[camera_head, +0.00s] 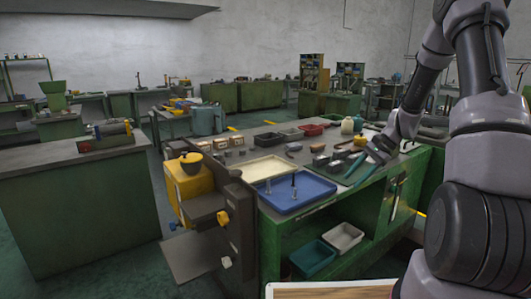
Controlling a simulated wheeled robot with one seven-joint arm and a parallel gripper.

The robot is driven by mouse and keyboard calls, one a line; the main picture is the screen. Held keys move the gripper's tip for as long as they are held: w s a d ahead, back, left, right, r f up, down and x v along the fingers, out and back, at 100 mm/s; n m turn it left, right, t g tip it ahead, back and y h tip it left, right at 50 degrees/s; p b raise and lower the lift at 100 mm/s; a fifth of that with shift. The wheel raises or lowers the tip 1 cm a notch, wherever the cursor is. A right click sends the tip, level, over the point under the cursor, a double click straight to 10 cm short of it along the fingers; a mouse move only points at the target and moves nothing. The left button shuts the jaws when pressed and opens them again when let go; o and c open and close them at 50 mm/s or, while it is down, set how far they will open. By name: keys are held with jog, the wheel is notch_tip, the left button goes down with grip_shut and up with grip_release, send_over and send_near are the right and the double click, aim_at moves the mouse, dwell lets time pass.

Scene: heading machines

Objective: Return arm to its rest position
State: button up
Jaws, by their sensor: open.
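My arm comes down the right side of the head view and bends to the left over the green workbench (300,222). My gripper (353,180) is at its end, over the right part of the bench top. Its two teal fingers are apart, and I see nothing between them. The fingers point down and to the left. I cannot tell how high they are above the surface.
A blue tray (318,189) with small upright parts and a cream tray (262,168) are left of my gripper. A grey machine with a yellow housing (186,178) stands at the bench's left end.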

jog(key=s+a+r+n+t+h, duration=0.15)
jog(key=s+r, duration=0.25)
jog(key=r, duration=0.7)
jog(key=s+a+r+n+t+h, duration=0.2)
jog(key=s+r+t, duration=0.1)
jog(key=s+r, duration=0.6)
jog(key=s+a+r+n+t+h, duration=0.1)
jog(key=s+r+n+t, duration=0.2)
jog(key=s+r, duration=0.6)
jog(key=shift+s+a+h, duration=0.35)
jog(key=shift+s, duration=0.8)
jog(key=shift+n, duration=0.25)
